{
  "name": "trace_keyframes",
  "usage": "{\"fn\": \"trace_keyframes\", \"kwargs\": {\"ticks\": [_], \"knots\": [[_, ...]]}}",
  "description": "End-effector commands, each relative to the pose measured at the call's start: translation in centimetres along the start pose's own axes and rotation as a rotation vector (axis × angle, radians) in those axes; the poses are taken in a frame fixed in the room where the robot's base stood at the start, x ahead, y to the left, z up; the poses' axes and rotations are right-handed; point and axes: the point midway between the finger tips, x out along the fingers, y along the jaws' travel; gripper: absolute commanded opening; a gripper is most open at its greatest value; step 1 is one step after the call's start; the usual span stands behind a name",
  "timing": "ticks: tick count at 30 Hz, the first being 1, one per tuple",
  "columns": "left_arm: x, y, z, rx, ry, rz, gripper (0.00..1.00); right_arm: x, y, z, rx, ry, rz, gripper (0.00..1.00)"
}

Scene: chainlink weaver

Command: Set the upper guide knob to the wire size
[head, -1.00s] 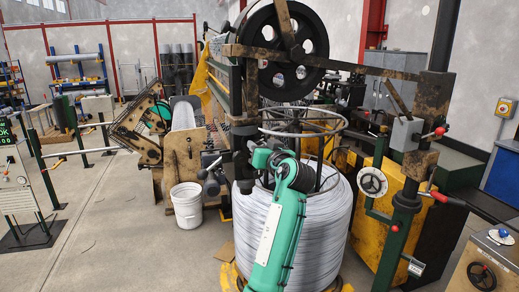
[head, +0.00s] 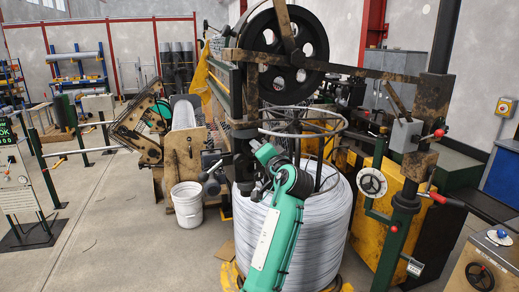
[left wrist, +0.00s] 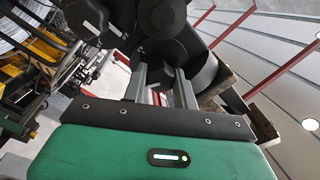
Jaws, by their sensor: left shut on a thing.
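My left gripper (left wrist: 161,78) shows in the left wrist view. Its two grey fingers reach up from the green hand to a dark round knob (left wrist: 158,53) and are shut on it. Where the fingertips meet the knob is partly hidden. In the head view my green left arm rises in front of the wire coil, and its hand end is up against the dark machine column; the fingers and the held knob are hard to make out there. The knob's scale or setting cannot be read. My right gripper is not in view.
A big coil of grey wire (head: 322,235) stands behind my arm, under a wire ring and a large black wheel (head: 312,45). Dark machine knobs (head: 211,186) stick out left of the column.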

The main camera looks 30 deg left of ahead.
Motion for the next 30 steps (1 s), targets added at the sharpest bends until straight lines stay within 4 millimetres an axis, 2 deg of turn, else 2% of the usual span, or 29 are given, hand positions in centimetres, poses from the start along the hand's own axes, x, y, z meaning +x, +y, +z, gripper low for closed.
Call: {"fn": "trace_keyframes", "kwargs": {"ticks": [17, 18, 21, 30], "knots": [[-0.02, 0.02, -0.05, 0.035, 0.003, 0.000, 0.06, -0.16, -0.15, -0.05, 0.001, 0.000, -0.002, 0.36], [-0.02, 0.03, -0.05, 0.035, 0.003, 0.000, 0.31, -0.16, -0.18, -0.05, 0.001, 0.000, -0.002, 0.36], [-0.02, 0.02, -0.04, 0.035, 0.003, 0.000, 0.50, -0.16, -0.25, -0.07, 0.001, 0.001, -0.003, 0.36], [0.01, -0.17, -0.10, 0.033, 0.004, -0.003, 0.50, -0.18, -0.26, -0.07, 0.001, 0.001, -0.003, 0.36]]}}
